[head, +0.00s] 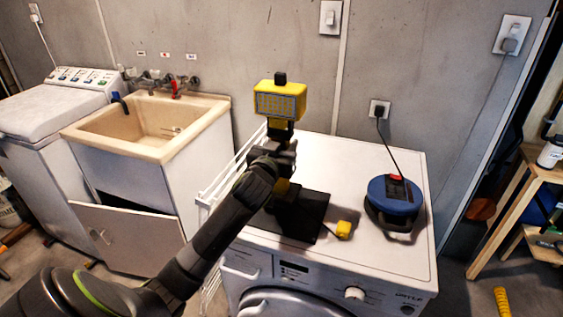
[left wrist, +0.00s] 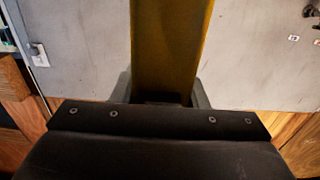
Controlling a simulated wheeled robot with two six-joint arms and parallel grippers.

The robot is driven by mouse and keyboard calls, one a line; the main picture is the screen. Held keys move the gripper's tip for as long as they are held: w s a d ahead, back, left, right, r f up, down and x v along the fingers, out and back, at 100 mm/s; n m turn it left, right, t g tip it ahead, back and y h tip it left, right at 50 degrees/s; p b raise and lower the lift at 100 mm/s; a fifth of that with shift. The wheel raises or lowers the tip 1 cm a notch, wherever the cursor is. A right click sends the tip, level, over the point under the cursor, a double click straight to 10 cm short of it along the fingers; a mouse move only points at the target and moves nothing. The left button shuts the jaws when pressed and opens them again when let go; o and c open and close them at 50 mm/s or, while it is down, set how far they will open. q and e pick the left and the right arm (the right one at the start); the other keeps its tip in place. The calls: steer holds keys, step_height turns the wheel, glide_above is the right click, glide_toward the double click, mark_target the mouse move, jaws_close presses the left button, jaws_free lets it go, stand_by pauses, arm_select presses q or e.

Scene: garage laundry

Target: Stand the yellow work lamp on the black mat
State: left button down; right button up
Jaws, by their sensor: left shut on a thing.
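The yellow work lamp (head: 280,100) is upright in the head view, its lit-panel head facing me. My left gripper (head: 283,158) is shut on its post below the head. The yellow post (left wrist: 172,45) also fills the space between the fingers in the left wrist view. The black mat (head: 307,225) lies on the white washing machine, directly below the lamp in the picture. My right gripper is not in view.
A white rack (head: 228,165) and sink (head: 150,125) are at left.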

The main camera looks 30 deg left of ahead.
arm_select(q)
steer(key=shift+f, duration=1.8)
steer(key=shift+s+f, duration=0.1)
steer(key=c, duration=0.8)
jaws_free()
steer(key=shift+f, duration=0.1)
steer(key=shift+c, duration=0.2)
steer(key=b+v, duration=0.1)
steer(key=v, duration=1.1)
